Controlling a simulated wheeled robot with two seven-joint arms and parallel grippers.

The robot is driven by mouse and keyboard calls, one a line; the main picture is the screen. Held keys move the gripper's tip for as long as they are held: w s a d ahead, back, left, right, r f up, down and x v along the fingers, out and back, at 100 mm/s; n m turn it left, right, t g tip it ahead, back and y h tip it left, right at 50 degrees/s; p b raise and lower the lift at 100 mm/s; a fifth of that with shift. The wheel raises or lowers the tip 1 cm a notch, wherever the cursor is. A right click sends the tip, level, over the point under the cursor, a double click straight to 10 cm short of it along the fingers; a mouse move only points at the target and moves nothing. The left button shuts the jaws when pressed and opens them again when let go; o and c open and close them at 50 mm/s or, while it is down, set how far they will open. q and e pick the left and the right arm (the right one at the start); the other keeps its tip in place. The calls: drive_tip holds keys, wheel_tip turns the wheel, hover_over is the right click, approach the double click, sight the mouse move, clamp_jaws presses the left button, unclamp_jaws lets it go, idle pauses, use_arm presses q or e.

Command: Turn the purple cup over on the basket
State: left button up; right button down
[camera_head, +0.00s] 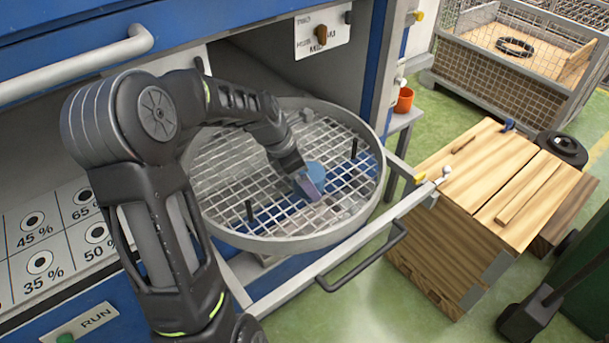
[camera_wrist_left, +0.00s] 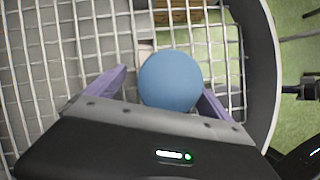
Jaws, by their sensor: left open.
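The round basket (camera_head: 373,196) has a grey rim and a wire-grid floor, and it sits on the pulled-out rails. A round blue piece (camera_head: 316,170), which may be a cup seen end-on, is on or just above the grid. I see no clearly purple cup. My left gripper (camera_head: 310,186) reaches down into the basket. In the left wrist view its purple fingers (camera_wrist_left: 164,84) are open, one on each side of the blue piece (camera_wrist_left: 170,82). Whether they touch it cannot be told. My right gripper is not in view.
Dark upright pegs (camera_head: 354,148) rise from the grid. An orange cup (camera_head: 404,100) stands on a small side stand. A wooden crate (camera_head: 490,190) is right of the rails, and a wire-mesh cage (camera_head: 500,70) is behind. Much of the grid is bare.

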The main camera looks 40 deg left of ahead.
use_arm(q)
drive_tip(key=v, duration=0.7)
drive_tip(key=shift+s+r, duration=0.15)
drive_tip(key=shift+r, duration=0.2)
drive_tip(key=shift+a, duration=0.1)
idle(0.6)
